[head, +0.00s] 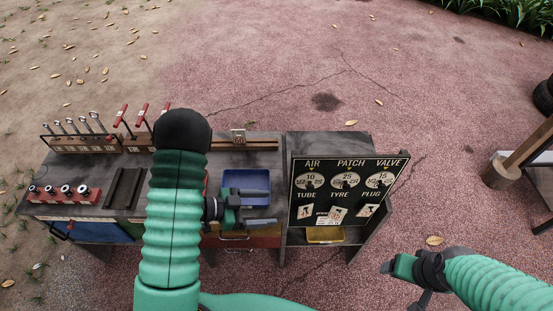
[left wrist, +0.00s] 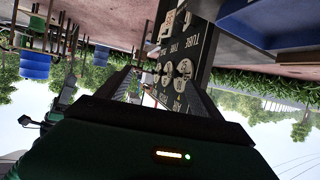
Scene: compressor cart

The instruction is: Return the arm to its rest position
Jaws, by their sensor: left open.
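My left arm (head: 172,220), green and ribbed, reaches over the middle of the dark cart. Its left gripper (head: 268,207) points right, in front of the blue tray (head: 258,178), and is open with nothing seen between its fingers. In the left wrist view, the open gripper (left wrist: 160,85) shows dark fingers left and right, with the price board upside down beyond. My right arm (head: 500,280) comes in at the lower right. Its right gripper (head: 402,267) is apart from the cart; its fingertips are not clear.
The cart top (head: 115,165) carries a rack of tools (head: 80,143), red-handled tools (head: 143,112) and a red block (head: 65,194) at left. The black price board (head: 345,190) stands right of the left gripper. A yellow tray (head: 325,235) lies below it. Open paving (head: 330,60) lies behind.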

